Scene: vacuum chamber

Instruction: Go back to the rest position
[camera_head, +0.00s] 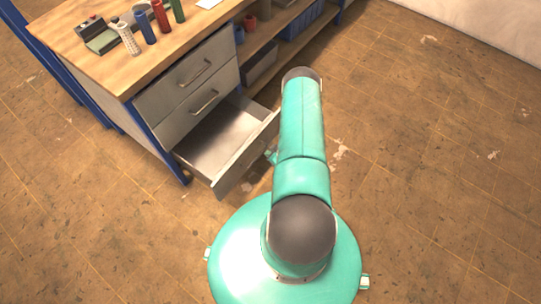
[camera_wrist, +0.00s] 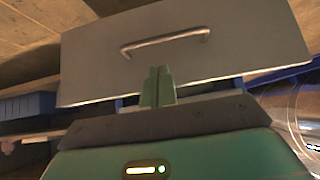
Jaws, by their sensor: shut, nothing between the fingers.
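My gripper (camera_wrist: 157,86) shows in the wrist view with its two green fingers together and nothing between them. Behind the fingertips is a grey drawer front (camera_wrist: 240,50) with a metal bar handle (camera_wrist: 165,41). The fingertips show just below the handle in the picture, apart from it as far as I can tell. In the head view my arm (camera_head: 302,115) reaches out toward the bench, and the gripper is mostly hidden behind it. The bottom drawer (camera_head: 216,140) stands pulled out, and its visible inside is empty.
The wooden workbench (camera_head: 150,70) stands at the upper left with two closed drawers (camera_head: 190,85). Several bottles, including a red one (camera_head: 161,17), and a small device (camera_head: 101,37) are on top. Shelves with a blue crate (camera_head: 301,20) are to the right. The floor (camera_head: 440,150) at right is clear.

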